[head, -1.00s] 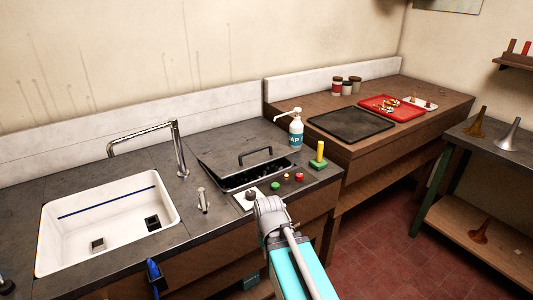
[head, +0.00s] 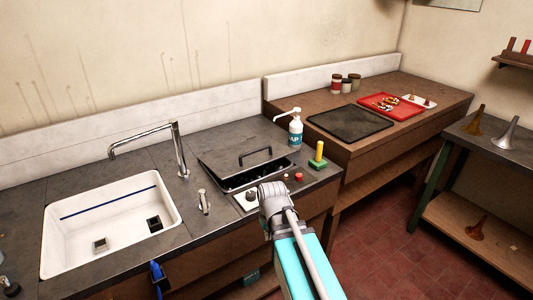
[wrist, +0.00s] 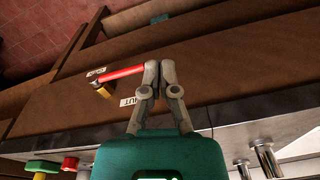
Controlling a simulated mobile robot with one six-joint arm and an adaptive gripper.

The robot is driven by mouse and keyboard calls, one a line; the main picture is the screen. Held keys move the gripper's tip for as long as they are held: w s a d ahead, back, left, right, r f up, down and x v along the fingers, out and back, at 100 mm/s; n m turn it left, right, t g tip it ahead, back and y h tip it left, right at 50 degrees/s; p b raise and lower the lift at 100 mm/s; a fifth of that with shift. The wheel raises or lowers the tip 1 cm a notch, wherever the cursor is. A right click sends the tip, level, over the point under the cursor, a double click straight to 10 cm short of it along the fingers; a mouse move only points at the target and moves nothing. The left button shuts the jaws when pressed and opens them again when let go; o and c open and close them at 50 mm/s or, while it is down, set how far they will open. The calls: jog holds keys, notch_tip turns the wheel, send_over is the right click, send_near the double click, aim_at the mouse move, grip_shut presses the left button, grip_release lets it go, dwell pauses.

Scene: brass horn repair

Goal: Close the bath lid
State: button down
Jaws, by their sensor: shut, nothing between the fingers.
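The bath lid (head: 240,160) is a dark grey panel with a black bar handle (head: 255,155), set in the counter in the head view. It looks tilted, with its front edge apart from the rim. Dark contents of the bath (head: 257,177) show through the gap in front of it. My arm's grey wrist part is in front of the bath, at the counter's front edge; the fingers cannot be made out there. In the wrist view my gripper (wrist: 157,65) is shut and empty, in front of the brown cabinet front, with its tips beside a red bar (wrist: 120,74).
A tap (head: 178,150) and white sink (head: 75,235) are left. A label (wrist: 128,101) marks the cabinet front.

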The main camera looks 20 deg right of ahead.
jog(key=w+d+r+n+t+p, duration=0.1)
jog(key=w+d+r+p, duration=0.3)
jog(key=w+r+p, duration=0.5)
jog(key=w+d+r+n+t+y+p, duration=0.1)
jog(key=w+d+r+t+p, duration=0.3)
jog(key=w+r+p, duration=0.6)
jog(key=w+r+n, duration=0.1)
jog(key=w+r, duration=0.2)
jog(key=r, duration=0.1)
jog(key=shift+w+d+r+y, duration=0.2)
jog(key=shift+w+d+y, duration=0.1)
jog(key=shift+d, duration=0.1)
jog(key=shift+f, duration=0.15)
jog(key=b, duration=0.9)
send_over(265, 161)
jog(key=f, duration=0.8)
jog(key=shift+s+d+f, duration=0.15)
jog(key=shift+s+f, duration=0.2)
jog(key=shift+s+d+f+b, duration=0.1)
jog(key=shift+s+f+b, duration=0.15)
jog(key=shift+f+b, duration=0.6)
jog(key=shift+s+d+f+b, duration=0.1)
jog(key=shift+s+f+b, duration=0.1)
jog(key=shift+f+b, duration=0.55)
jog(key=shift+f, duration=0.2)
